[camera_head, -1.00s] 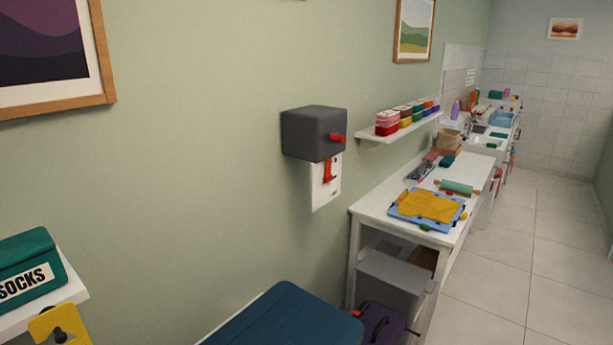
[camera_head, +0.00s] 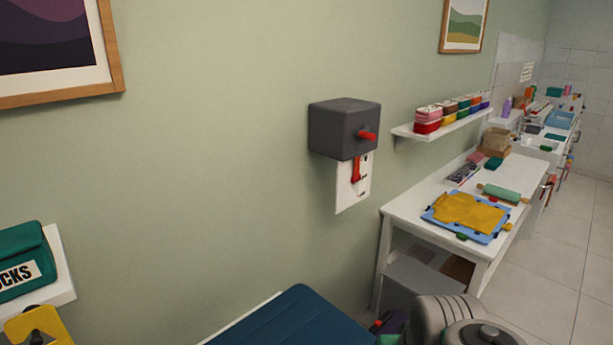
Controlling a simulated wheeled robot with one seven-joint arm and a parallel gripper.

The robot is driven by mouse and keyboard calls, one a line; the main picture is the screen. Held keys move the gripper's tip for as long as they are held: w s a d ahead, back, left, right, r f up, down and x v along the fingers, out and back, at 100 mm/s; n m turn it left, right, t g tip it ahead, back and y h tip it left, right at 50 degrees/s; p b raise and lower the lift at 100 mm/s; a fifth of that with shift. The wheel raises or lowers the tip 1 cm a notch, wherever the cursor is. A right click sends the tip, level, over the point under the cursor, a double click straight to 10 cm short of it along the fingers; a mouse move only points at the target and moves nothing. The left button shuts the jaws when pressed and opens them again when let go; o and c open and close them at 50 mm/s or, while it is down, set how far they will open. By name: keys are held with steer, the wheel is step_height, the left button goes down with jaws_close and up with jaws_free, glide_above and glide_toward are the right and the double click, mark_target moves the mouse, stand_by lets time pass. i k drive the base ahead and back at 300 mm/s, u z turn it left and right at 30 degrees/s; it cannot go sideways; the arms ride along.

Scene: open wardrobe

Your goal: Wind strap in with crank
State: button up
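A dark grey box (camera_head: 343,128) is fixed to the green wall near the middle of the picture. A red knob or handle (camera_head: 367,135) sticks out from its front. Below it hangs a white plate (camera_head: 347,194) with a red lever-like part (camera_head: 357,169) on it. I cannot tell for sure which red part is the crank, and no strap can be made out. A grey rounded link of my own arm shows at the bottom right. My gripper is not in view.
A white table (camera_head: 399,212) with a yellow cloth (camera_head: 468,211) stands right of the box. A wall shelf (camera_head: 440,128) holds several coloured containers. A dark blue padded top (camera_head: 296,322) is below. A teal socks bag (camera_head: 22,262) sits at left. Floor is clear at far right.

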mark_target(367, 135)
steer(key=z, duration=1.95)
steer(key=i, duration=1.45)
steer(key=u, duration=2.75)
